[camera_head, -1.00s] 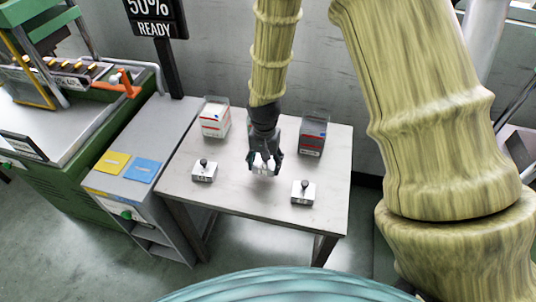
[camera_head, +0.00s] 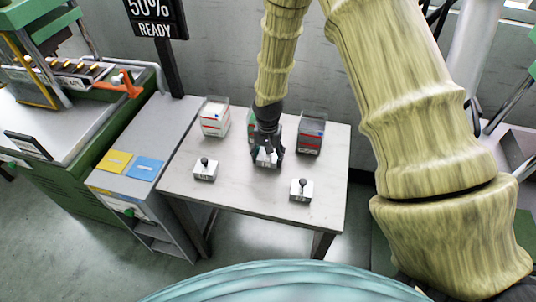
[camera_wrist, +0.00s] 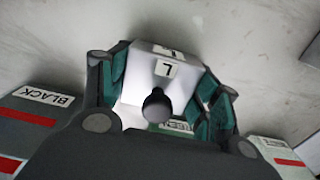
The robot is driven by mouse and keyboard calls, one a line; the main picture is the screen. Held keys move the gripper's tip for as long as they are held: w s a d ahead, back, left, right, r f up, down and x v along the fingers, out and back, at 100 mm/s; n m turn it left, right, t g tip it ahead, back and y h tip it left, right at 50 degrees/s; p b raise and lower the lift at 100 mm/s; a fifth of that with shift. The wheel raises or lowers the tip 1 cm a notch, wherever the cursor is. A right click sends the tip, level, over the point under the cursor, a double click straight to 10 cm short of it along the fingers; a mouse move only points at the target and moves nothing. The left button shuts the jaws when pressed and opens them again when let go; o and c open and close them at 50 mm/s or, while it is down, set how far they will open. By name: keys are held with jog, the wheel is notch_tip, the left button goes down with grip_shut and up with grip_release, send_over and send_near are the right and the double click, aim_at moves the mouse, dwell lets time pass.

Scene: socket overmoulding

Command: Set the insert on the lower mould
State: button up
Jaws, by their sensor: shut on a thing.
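My gripper (camera_head: 267,160) is over the table, between and a little behind two loose blocks. It is shut on a pale metal block, the insert (camera_wrist: 165,62), marked "L", with a round black knob. In the wrist view the block sits between the two green-padded fingers (camera_wrist: 160,95). I cannot tell whether it touches the table. Two similar knobbed blocks stand apart, a left block (camera_head: 205,172) and a right block (camera_head: 301,191). A green press (camera_head: 70,90) is at far left; I cannot make out which part is the lower mould.
The grey table (camera_head: 240,195) has bare room at its front. A left box (camera_head: 214,120) and a right box (camera_head: 311,137) stand at its back. A grey cabinet with yellow (camera_head: 115,162) and blue (camera_head: 144,170) squares stands between table and press.

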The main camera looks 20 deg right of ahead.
jog(key=shift+f, duration=0.1)
jog(key=o, duration=1.5)
